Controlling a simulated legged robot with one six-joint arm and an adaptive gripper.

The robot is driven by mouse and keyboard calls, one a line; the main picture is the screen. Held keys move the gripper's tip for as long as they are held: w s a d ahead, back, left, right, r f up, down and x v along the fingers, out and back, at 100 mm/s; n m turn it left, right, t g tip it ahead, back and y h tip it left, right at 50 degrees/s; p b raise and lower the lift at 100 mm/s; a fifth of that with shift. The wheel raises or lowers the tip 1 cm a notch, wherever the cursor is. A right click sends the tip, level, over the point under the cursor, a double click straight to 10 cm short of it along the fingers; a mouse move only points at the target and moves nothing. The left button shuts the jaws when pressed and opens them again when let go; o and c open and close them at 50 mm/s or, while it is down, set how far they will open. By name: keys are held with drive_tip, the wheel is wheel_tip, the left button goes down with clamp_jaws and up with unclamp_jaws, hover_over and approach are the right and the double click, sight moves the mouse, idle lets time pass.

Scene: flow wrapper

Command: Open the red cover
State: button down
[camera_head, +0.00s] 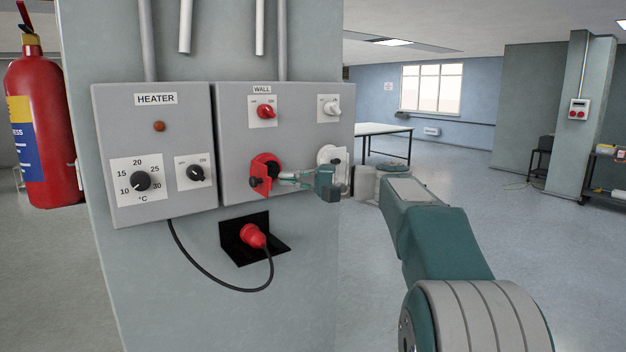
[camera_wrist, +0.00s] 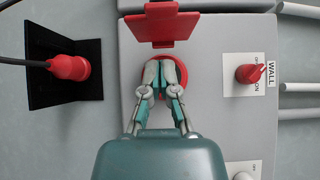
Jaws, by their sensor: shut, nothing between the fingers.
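The red cover (camera_head: 260,187) stands swung out to the left of the round red socket (camera_head: 266,162) on the grey WALL box. In the wrist view the cover (camera_wrist: 166,24) sits above the socket (camera_wrist: 146,72), clear of its face. The socket's dark opening is partly exposed, with my fingers across it. My gripper (camera_head: 283,178) is shut and empty, its tips in front of the socket. In the wrist view the closed fingertips (camera_wrist: 162,80) overlap the socket's middle. I cannot tell whether they touch it or the cover.
A white socket (camera_head: 330,155) is right of the red one, partly behind my gripper. A red switch (camera_head: 265,112) and a white switch (camera_head: 331,107) sit above. The HEATER box (camera_head: 155,150) adjoins on the left. Below, a red plug (camera_head: 253,236) with a black cable sits on a black bracket.

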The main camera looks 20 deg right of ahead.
sight(270, 184)
drive_tip(key=shift+s+a, duration=0.15)
drive_tip(key=shift+a, duration=0.5)
drive_tip(key=shift+s+a, duration=0.15)
drive_tip(key=shift+a, duration=0.45)
drive_tip(key=shift+r, duration=0.1)
drive_tip(key=shift+s+a+m+t+h, duration=0.35)
drive_tip(key=shift+a+m+t+h, duration=0.35)
drive_tip(key=shift+t, duration=0.3)
drive_tip(key=shift+s+a, duration=0.15)
drive_tip(key=shift+a, duration=0.55)
drive_tip(key=shift+d, duration=0.1)
